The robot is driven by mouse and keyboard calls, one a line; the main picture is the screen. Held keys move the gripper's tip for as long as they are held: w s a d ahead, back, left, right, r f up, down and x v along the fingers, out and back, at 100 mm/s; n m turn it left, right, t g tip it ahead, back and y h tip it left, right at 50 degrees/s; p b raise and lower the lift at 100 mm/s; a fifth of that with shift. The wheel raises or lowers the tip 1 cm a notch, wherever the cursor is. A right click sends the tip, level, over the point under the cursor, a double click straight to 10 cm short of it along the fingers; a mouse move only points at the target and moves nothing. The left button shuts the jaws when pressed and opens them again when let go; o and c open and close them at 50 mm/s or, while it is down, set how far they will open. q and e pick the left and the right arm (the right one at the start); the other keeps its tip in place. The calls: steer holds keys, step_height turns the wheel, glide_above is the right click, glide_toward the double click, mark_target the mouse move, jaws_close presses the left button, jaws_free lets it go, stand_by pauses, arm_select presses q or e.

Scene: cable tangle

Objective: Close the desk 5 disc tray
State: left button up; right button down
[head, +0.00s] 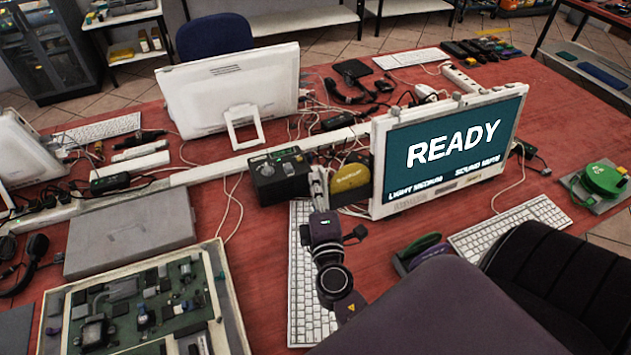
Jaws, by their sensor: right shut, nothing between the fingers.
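A white all-in-one computer (385,205) with a teal "READY" screen stands upright at right of centre. A yellow rounded piece with faint lettering (350,178) shows beside its left edge; I cannot tell for sure whether it is a disc in an open tray. My right gripper (318,178) is shut and empty, just left of the yellow piece and right of a dark box. I cannot tell whether it touches either. Part of the computer's left side is hard to make out behind it. My left gripper is not in view.
The dark control box (279,176) stands close left of the gripper. A keyboard (299,290) lies under my arm. A second white monitor (232,92) stands behind, with loose cables around it. A circuit board case (222,290), a grey flat case (130,238) and a chair (570,275) fill the front.

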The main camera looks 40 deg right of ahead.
steer(key=b, duration=0.1)
glide_above(364, 186)
steer(key=shift+a+f, duration=0.1)
steer(key=shift+a, duration=0.3)
steer(key=shift+d, duration=0.4)
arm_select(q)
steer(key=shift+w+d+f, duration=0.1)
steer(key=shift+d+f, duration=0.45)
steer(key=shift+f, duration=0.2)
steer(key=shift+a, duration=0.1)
arm_select(e)
steer(key=shift+r, duration=0.2)
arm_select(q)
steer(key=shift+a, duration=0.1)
